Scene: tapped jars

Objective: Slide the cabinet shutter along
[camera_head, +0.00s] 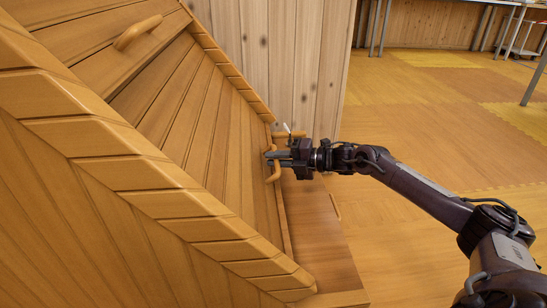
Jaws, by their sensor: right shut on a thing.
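The wooden cabinet (160,207) fills the left side of the view, with a sloping front of slatted panels. The slatted shutter (207,125) lies along this slope between two stepped edges. A curved wooden handle (272,172) stands out near the lower right end of the shutter. My right gripper (271,156) comes in from the right and is shut on this handle. A second wooden handle (138,32) shows on the panel at the upper left, with nothing touching it. My left gripper is not in view.
A wooden ledge (318,235) runs below the shutter at the cabinet's lower right. A plank wall (290,60) stands close behind. The tiled floor (430,130) to the right is open, with table legs (380,25) at the back.

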